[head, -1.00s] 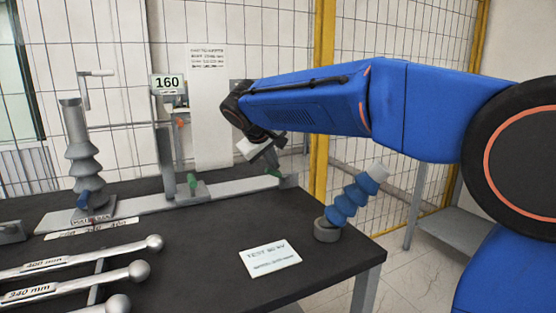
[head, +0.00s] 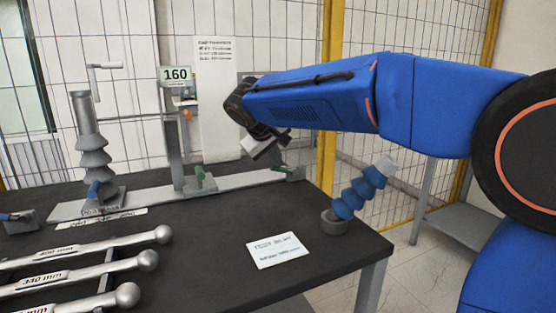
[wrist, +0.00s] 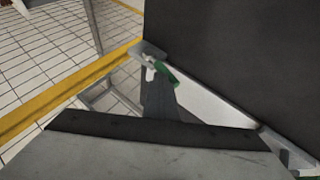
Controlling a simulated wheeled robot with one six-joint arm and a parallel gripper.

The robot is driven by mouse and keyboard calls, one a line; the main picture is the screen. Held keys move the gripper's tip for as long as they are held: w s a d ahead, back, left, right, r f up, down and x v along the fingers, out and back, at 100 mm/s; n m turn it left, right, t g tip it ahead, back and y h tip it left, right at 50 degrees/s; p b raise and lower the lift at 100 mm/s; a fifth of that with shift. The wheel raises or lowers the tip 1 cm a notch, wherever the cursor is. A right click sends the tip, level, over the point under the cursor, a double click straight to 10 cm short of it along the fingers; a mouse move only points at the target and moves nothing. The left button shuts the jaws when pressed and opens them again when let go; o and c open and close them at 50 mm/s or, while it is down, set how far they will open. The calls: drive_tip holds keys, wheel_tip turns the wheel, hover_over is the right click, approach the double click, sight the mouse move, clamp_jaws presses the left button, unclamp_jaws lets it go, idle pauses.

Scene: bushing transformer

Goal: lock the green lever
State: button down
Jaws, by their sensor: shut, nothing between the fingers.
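A green lever (head: 280,168) sits at the right end of the grey rail, just below my gripper. It also shows in the wrist view as a green handle (wrist: 165,74) on a grey fitting at the rail's end, just beyond my fingers. A second green lever (head: 200,178) stands at the foot of the middle post. My gripper (head: 280,154) is shut and empty, tilted down near the right-hand lever. In the wrist view my shut fingers (wrist: 157,85) point at this lever; I cannot tell whether they touch it.
The grey rail (head: 238,183) runs along the table's back. A grey ribbed bushing (head: 94,155) stands left, a blue one (head: 358,193) at the right edge. Ball-ended rods (head: 100,270) lie front left.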

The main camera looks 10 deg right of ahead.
drive_tip(key=shift+s+a+f, duration=0.1)
drive_tip(key=shift+a+f, duration=0.05)
drive_tip(key=shift+f, duration=0.15)
drive_tip(key=d+r+v, duration=0.1)
drive_tip(key=v, duration=1.1)
drive_tip(key=shift+w+r, duration=0.25)
